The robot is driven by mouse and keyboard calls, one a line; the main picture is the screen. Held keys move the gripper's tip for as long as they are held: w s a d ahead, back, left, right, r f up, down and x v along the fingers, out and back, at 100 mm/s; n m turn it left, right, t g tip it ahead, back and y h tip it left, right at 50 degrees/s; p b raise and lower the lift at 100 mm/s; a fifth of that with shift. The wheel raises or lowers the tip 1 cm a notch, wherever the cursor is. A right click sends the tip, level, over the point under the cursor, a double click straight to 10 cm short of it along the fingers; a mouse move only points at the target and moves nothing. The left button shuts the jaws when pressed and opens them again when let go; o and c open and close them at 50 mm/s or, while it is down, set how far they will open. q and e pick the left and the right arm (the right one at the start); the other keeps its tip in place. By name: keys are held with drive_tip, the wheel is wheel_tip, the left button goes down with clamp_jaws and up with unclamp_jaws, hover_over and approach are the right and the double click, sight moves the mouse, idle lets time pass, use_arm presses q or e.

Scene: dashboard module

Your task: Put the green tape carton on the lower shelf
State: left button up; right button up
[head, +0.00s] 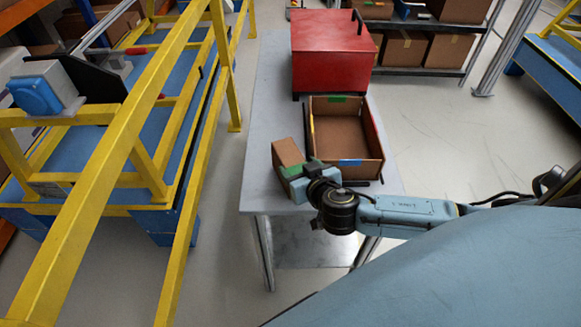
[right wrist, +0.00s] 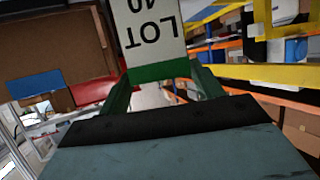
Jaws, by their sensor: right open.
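The green tape carton (head: 286,152) is a small brown box at the left of the open brown tray, over the table top. Its green band (head: 291,170) faces my right gripper (head: 298,183). In the right wrist view, the carton's white label (right wrist: 153,32) reads LOT upside down, above the green tape (right wrist: 160,71). My right gripper is open, its fingers to either side of the carton's near end; contact is unclear. I cannot tell whether the carton rests on the table. A lower shelf (head: 312,240) shows under the table top. My left gripper is out of view.
The open brown tray (head: 376,137) stands right beside the carton, with a red box (head: 332,50) behind it. The grey table top (head: 262,105) is bare along its left side. A yellow frame (head: 120,130) stands left of the table, across a strip of clear floor.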

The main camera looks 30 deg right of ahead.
sight(295, 162)
drive_tip(key=x, duration=0.4)
drive_tip(key=shift+w+a+r, duration=0.1)
drive_tip(key=shift+w+a, duration=0.05)
drive_tip(key=c, duration=1.2)
